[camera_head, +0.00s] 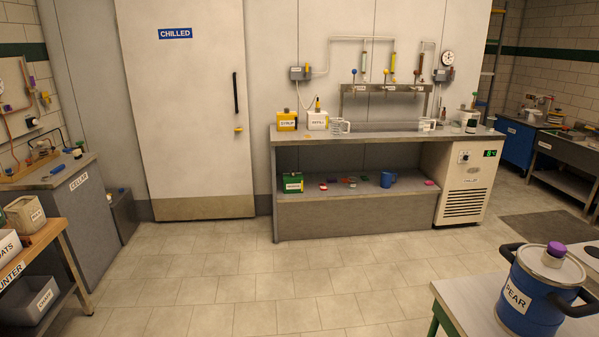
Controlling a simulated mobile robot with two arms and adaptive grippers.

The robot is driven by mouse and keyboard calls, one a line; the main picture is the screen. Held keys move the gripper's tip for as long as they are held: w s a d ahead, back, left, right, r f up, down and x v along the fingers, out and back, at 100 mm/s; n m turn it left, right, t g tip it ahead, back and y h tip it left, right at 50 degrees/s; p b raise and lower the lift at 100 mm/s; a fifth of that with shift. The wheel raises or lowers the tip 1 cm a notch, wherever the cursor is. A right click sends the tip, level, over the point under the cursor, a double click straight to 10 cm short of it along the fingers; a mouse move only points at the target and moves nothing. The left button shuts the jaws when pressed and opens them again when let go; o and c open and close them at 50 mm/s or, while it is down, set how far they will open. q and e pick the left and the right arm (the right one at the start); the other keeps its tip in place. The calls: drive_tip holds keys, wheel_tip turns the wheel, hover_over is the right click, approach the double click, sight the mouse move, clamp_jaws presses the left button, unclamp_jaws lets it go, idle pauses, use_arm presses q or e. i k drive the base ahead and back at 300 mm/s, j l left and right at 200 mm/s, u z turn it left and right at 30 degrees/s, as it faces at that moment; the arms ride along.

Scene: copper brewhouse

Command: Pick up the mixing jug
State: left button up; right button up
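No vessel in view is legibly labelled as the mixing jug. A clear jug with a handle (340,127) stands upright on the counter (383,136) against the far wall, right of the white labelled container. Another small clear vessel (427,125) stands farther right on the same counter. A blue mug or jug (388,179) stands on the shelf below. I cannot tell which of these is the mixing jug. Neither of my grippers is in view.
A blue pot labelled PEAR (531,290) stands on a near table (462,295) at lower right. A cellar cabinet (62,212) and a wooden bench (52,243) stand at left. The tiled floor (240,265) is open up to the counter and the chilled door (190,110).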

sight(337, 124)
drive_tip(key=i, duration=3.95)
